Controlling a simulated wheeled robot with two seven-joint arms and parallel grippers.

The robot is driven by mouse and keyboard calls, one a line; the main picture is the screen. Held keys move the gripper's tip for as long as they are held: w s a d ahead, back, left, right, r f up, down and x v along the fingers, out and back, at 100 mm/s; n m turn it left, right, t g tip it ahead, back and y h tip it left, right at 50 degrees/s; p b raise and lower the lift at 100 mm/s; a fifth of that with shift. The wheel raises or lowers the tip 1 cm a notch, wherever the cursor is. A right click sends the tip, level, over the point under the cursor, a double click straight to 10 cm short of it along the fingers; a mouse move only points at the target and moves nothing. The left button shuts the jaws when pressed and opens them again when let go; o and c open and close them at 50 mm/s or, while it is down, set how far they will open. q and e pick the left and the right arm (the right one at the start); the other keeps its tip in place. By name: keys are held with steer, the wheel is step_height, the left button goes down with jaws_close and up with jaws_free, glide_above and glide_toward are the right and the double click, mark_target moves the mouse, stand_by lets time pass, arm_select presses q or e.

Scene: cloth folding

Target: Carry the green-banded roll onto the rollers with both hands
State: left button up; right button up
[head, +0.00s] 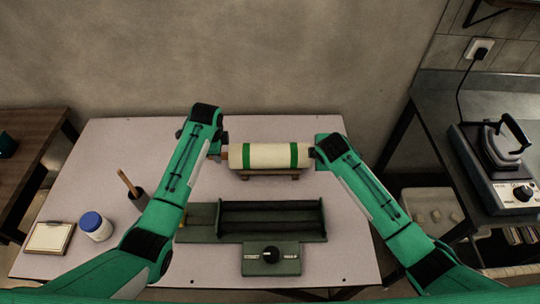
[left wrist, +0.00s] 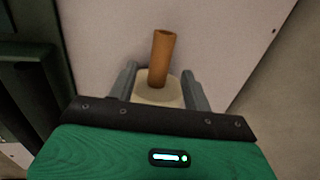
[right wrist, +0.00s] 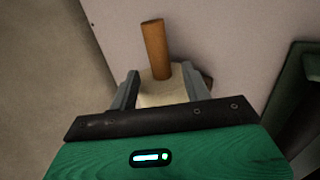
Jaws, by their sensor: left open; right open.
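The roll (head: 270,156) is cream with two green bands. It lies level on a low wooden stand (head: 270,173) at the back of the table. My left gripper (head: 222,151) is at its left end and my right gripper (head: 316,154) at its right end. In the left wrist view a brown core end (left wrist: 162,58) and cream roll (left wrist: 158,94) show between open fingers. The right wrist view shows the same, with a brown core (right wrist: 156,50) and cream roll (right wrist: 160,88). Contact cannot be told. The dark green roller unit (head: 270,217) stands in front of the stand.
A control box with a black knob (head: 270,254) joins the roller unit's front. On the table's left are a blue-lidded jar (head: 95,226), a dark cup with a stick (head: 137,200) and a clipboard (head: 50,237). An iron-like appliance (head: 497,160) stands on the right counter.

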arm_select(q)
steer(key=shift+x, duration=2.6)
arm_select(e)
steer(key=shift+x, duration=2.6)
arm_select(q)
steer(key=shift+c, duration=0.4)
arm_select(e)
steer(key=shift+c, duration=0.5)
arm_select(q)
jaws_close()
arm_select(e)
jaws_close()
arm_select(q)
steer(key=shift+r, duration=0.1)
arm_select(e)
steer(key=shift+r, duration=0.1)
